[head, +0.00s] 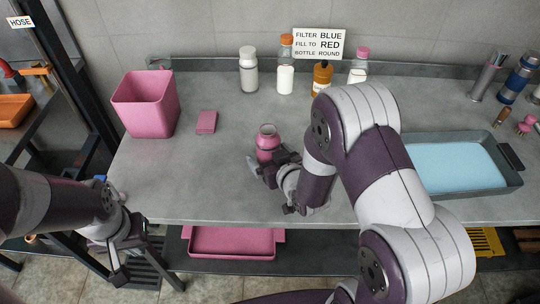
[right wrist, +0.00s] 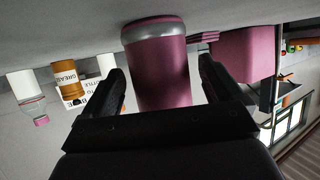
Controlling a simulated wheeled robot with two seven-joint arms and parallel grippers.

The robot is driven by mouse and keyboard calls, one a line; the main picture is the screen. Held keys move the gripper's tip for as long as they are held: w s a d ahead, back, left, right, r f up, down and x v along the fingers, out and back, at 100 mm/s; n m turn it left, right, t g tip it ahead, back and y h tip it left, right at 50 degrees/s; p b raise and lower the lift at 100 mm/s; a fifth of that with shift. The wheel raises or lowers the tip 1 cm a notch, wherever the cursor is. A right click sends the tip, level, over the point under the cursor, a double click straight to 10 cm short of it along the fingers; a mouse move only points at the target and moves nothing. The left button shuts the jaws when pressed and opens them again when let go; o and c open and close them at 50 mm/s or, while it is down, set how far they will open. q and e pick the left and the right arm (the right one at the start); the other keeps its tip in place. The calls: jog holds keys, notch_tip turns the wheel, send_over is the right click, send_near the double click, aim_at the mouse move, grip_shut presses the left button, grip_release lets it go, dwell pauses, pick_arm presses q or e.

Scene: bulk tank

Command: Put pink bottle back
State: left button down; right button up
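The pink bottle (head: 267,142) stands upright on the grey table, left of the middle, with its lower part hidden by my right gripper (head: 270,168). In the right wrist view, which is upside down, the bottle (right wrist: 160,65) with its grey band lies between the two dark fingers (right wrist: 163,88). A narrow gap shows on each side, so the right gripper is open around or just short of it. My left gripper (head: 143,270) hangs open and empty below the table's front left edge.
A pink bin (head: 146,105) and pink block (head: 207,122) stand left of the bottle. White bottles (head: 248,72), an amber bottle (head: 321,78) and a sign (head: 319,43) line the back. A blue-filled tray (head: 505,178) is right. A pink tray (head: 232,243) sits below.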

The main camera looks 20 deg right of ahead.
jog(key=shift+r, duration=0.1)
jog(key=shift+s+r, duration=0.1)
jog(key=shift+r, duration=0.1)
jog(key=s+d+r+g, duration=0.1)
jog(key=s+g, duration=0.1)
jog(key=s, duration=0.1)
jog(key=s+d+g+h, duration=0.1)
jog(key=s+d, duration=0.1)
jog(key=s, duration=0.2)
jog(key=s+d+r+g+h+p, duration=0.1)
jog(key=s+g, duration=0.1)
jog(key=s, duration=0.2)
jog(key=shift+s+d+r+m+g, duration=0.2)
jog(key=shift+r+m+g, duration=0.1)
jog(key=shift+m, duration=0.1)
jog(key=s+r+m+g, duration=0.1)
jog(key=s+r+g, duration=0.1)
jog(key=s+g, duration=0.4)
jog(key=shift+s+a+h, duration=0.15)
jog(key=shift+s+h, duration=0.15)
jog(key=shift+s, duration=0.25)
jog(key=shift+r, duration=0.15)
notch_tip(320, 180, up, 6)
jog(key=p, duration=0.6)
